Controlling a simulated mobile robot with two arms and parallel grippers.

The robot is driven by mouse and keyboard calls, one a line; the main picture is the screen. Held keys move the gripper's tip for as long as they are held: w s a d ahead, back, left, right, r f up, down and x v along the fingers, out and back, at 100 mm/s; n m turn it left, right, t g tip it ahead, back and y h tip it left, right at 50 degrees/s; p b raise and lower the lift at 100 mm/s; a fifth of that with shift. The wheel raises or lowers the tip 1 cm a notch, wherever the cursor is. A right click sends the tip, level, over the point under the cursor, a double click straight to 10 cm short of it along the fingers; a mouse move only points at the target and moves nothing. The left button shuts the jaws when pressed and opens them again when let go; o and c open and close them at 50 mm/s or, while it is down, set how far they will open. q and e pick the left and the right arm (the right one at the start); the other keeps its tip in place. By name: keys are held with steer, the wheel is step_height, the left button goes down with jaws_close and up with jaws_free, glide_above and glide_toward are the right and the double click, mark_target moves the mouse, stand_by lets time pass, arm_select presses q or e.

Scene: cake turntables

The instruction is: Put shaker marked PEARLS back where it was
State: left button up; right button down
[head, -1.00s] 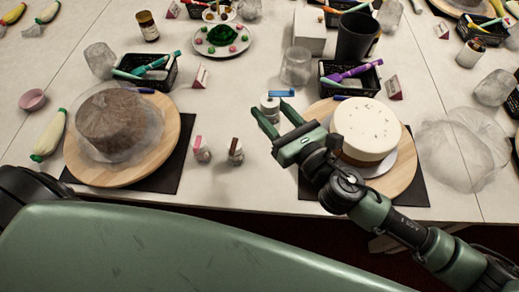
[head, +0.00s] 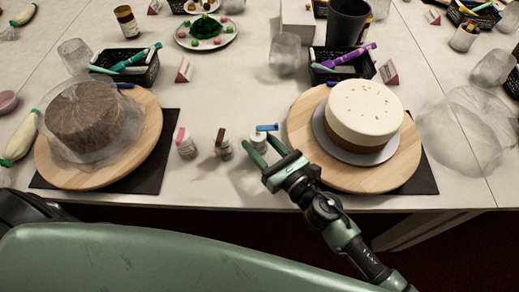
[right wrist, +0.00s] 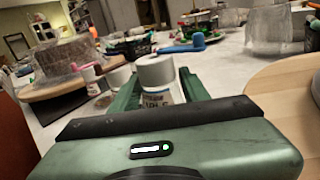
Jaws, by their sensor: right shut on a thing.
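My right gripper (head: 262,158) is shut on a small shaker (head: 258,140) with a pale body and grey lid. In the right wrist view the shaker (right wrist: 157,78) stands upright between the green fingers. Its label is partly hidden and I cannot read it as PEARLS. A blue piece (head: 268,127) shows at its top; I cannot tell if it is part of it. A pink-topped shaker (head: 186,145) and a brown-topped shaker (head: 223,145) stand to its left, roughly in line with it. Whether the held shaker touches the table is unclear. My left gripper is not in view.
A white-topped cake on a wooden turntable (head: 300,130) is close on the right. A brown, wrapped-looking cake on another turntable (head: 150,150) is on the left. Black baskets (head: 362,68) of tools stand behind. The table (head: 225,100) between the turntables is mostly clear behind the shakers.

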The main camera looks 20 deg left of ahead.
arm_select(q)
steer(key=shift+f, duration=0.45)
arm_select(e)
steer(key=shift+f, duration=0.8)
steer(key=shift+f+b, duration=0.2)
steer(key=shift+b, duration=0.15)
steer(key=c, duration=0.7)
jaws_free()
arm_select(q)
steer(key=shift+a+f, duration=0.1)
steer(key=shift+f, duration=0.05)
arm_select(e)
steer(key=shift+r+p, duration=0.3)
steer(key=shift+p, duration=0.05)
steer(key=b+v, duration=0.1)
steer(key=v, duration=0.4)
steer(key=b+v, duration=0.1)
steer(key=v, duration=0.4)
steer(key=shift+s+d+f, duration=0.2)
steer(key=shift+d, duration=0.05)
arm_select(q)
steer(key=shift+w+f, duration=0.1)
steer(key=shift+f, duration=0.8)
arm_select(e)
steer(key=shift+s+d+r, duration=0.2)
steer(key=shift+s+d, duration=0.25)
steer(key=shift+d, duration=0.1)
